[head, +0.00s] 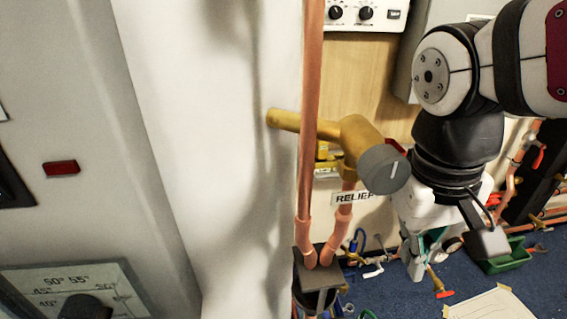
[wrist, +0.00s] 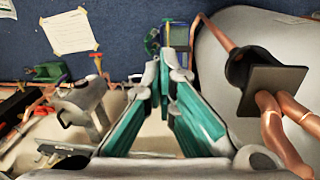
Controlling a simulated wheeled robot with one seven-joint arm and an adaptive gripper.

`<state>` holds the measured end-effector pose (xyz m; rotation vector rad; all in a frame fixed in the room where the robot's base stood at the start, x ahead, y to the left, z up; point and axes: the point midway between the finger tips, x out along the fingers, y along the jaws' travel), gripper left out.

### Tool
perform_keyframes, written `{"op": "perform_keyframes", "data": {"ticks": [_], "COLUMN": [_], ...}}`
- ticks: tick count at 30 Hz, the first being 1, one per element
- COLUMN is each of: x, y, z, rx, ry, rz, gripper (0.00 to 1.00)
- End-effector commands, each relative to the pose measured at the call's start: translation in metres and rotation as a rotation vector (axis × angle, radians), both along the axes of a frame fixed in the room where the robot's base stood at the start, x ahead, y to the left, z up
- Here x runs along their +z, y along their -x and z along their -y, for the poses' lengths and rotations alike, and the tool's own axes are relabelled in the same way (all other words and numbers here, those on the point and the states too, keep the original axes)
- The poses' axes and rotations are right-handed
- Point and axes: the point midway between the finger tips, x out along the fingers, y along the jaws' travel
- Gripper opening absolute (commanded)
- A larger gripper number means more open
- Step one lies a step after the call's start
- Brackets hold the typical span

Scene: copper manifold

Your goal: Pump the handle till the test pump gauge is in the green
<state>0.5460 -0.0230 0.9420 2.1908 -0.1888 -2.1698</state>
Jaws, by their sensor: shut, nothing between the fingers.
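My gripper (head: 416,262) hangs at the lower right of the head view, pointing down toward the blue surface. Its teal fingers also show in the wrist view (wrist: 168,62), with the tips together and nothing held. A red-ended T-shaped handle (head: 438,283) is just right of and below my gripper in the head view. It also shows in the wrist view (wrist: 97,62), left of the fingertips and apart from them. I cannot tell whether it belongs to the test pump. The pump's body is not clearly made out, and no gauge needle or green band is readable.
A copper pipe (head: 311,120) and a brass relief valve (head: 357,140) stand left of my arm. A green tray (head: 507,258) lies to the right. A paper sheet (head: 492,303) lies on the blue surface (head: 400,300). A dark pipe bracket (wrist: 270,88) is right of the fingers.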

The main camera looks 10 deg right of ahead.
Motion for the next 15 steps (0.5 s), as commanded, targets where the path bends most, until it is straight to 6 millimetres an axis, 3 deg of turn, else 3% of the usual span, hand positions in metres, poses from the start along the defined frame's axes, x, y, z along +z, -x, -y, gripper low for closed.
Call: {"op": "perform_keyframes", "data": {"ticks": [8, 15], "x": [-0.031, -0.072], "y": [-0.063, -0.114], "z": [0.01, 0.014], "rx": [-0.001, 0.012], "ry": [0.051, 0.072], "rz": [-0.055, -0.092], "gripper": [0.0, 0.0]}}
